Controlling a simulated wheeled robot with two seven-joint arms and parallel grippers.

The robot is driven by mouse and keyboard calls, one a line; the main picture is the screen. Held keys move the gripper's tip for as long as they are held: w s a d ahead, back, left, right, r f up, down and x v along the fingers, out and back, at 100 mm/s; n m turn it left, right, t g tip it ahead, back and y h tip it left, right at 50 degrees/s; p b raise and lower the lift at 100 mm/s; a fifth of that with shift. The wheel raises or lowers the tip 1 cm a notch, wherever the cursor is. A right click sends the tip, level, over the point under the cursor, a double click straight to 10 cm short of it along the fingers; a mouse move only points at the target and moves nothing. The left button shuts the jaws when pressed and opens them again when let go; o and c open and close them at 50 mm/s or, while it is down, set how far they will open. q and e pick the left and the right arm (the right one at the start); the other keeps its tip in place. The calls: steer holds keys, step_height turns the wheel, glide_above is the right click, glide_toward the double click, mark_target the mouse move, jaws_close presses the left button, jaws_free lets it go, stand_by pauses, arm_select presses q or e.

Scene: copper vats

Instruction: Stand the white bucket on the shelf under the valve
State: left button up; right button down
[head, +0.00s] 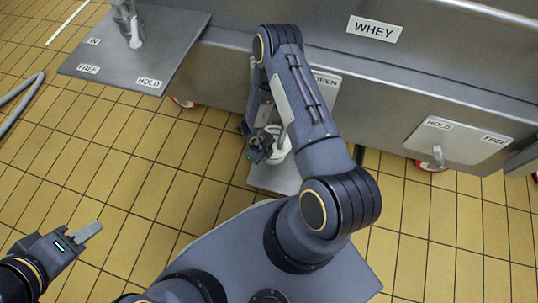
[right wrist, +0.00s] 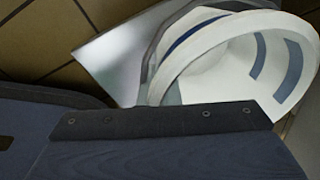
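The white bucket (head: 281,156) is at the small grey shelf (head: 272,181) low on the vat front, partly hidden by my right arm. In the right wrist view the bucket (right wrist: 222,62) shows its open mouth and a blue band, and looks tilted in that picture; part of the shelf (right wrist: 112,58) shows behind it. My right gripper (head: 262,146) is right beside the bucket; whether its fingers grip it is hidden. The valve is not clearly visible; a plate marked OPEN (head: 328,82) shows behind my arm. My left gripper (head: 88,232) is over the floor, away from everything, its finger gap unclear.
The vat wall bears a WHEY sign (head: 374,29). A HOLD/FREE plate with a lever (head: 438,155) is at right; another labelled plate (head: 135,55) juts out at upper left. A grey hose (head: 22,103) lies at far left. The tiled floor between is clear.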

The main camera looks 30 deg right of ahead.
steer(key=shift+a+r, duration=0.1)
steer(key=shift+r, duration=0.05)
steer(key=c, duration=2.1)
jaws_free()
steer(key=shift+f, duration=0.25)
steer(key=o, duration=0.5)
steer(key=shift+c, duration=0.2)
steer(key=shift+r, duration=0.1)
